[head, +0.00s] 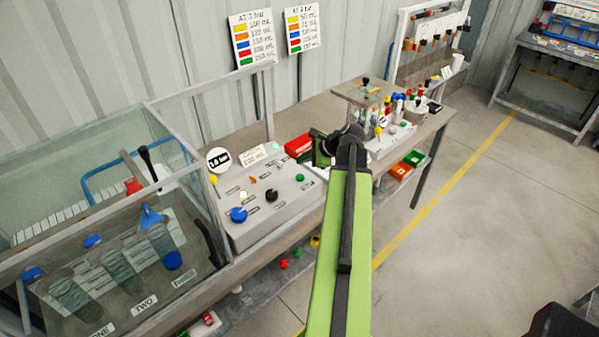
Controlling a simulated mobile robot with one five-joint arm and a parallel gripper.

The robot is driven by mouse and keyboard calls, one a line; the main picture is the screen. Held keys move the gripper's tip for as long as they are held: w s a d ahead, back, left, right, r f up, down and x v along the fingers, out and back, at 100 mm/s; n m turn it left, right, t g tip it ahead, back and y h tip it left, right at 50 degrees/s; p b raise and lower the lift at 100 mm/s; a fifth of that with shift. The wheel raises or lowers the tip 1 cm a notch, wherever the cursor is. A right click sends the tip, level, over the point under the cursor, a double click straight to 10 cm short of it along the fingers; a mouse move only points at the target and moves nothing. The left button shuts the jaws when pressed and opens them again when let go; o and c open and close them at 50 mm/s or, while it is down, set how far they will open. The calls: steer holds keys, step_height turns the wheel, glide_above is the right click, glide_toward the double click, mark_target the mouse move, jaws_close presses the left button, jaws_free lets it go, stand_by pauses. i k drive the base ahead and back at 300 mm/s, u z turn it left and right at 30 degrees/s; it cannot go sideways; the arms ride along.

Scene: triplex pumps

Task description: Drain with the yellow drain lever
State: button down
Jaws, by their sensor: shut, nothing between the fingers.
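A small yellow part (315,241) shows below the front edge of the bench, beside my arm. A green part (297,252) and a red part (283,264) hang near it. The yellow part may be the drain lever, but it is too small to tell. My gripper (318,149) is at the far end of my green arm, above the grey control panel (262,205) and near a red box (298,146). It is shut and empty, well above and apart from the yellow part. My arm hides part of the bench front.
A glass-walled tank (95,165) with labelled cylinders (163,243) stands at the left. A second group of apparatus (390,115) stands on the bench's far end. Red and green bins (413,158) sit below it. Open floor (480,230) lies at the right.

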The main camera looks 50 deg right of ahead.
mark_target(213, 181)
steer(key=k, duration=1)
